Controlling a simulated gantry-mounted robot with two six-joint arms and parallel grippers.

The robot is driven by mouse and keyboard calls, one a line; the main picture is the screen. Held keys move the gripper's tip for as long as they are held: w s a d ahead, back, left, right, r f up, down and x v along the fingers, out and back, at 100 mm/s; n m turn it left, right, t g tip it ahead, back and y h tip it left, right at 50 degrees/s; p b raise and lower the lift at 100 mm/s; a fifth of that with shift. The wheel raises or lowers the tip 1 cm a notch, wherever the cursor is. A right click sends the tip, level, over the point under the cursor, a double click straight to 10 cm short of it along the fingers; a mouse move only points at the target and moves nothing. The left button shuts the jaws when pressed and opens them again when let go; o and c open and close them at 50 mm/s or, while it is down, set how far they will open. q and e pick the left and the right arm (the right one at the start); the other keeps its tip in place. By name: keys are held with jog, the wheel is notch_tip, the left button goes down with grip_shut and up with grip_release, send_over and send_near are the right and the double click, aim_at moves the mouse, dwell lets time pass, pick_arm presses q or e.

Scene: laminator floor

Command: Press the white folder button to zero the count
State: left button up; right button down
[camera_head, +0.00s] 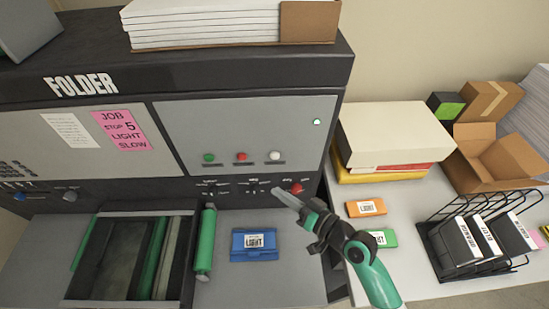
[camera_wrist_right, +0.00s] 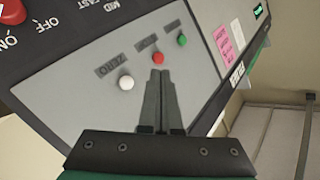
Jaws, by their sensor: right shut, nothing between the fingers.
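The white button (camera_head: 274,156) is the rightmost of three on the grey panel of the machine marked FOLDER. In the right wrist view the white button (camera_wrist_right: 126,82) sits beside a label reading ZERO. My right gripper (camera_head: 277,192) comes in from the lower right. Its closed fingertips show below the white button in the head view, apart from it. In the right wrist view the shut fingers (camera_wrist_right: 160,74) are empty and overlap the panel just beside the red button, to the right of the white one. My left gripper is not in view.
A red button (camera_head: 241,156) and a green button (camera_head: 209,157) share the panel. A larger red knob (camera_head: 296,188) sits on the lower strip near my gripper. A blue block (camera_head: 254,244) lies below. Boxes and a black wire rack (camera_head: 436,250) stand on the right table.

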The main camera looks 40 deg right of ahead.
aim_at(275, 156)
jog(key=w+d+b, duration=0.3)
jog(key=w+d, duration=0.3)
jog(key=shift+w, duration=0.3)
dwell(0.4)
jog(key=shift+b, duration=0.3)
dwell(1.6)
jog(key=shift+w+d, duration=0.25)
jog(key=shift+w, duration=0.05)
jog(key=shift+w+d+b, duration=0.3)
jog(key=shift+w+b, duration=0.05)
jog(key=shift+b, duration=0.05)
dwell(0.6)
dwell(0.3)
jog(key=shift+s+a+p, duration=0.5)
jog(key=shift+s+a, duration=0.1)
jog(key=shift+s, duration=0.05)
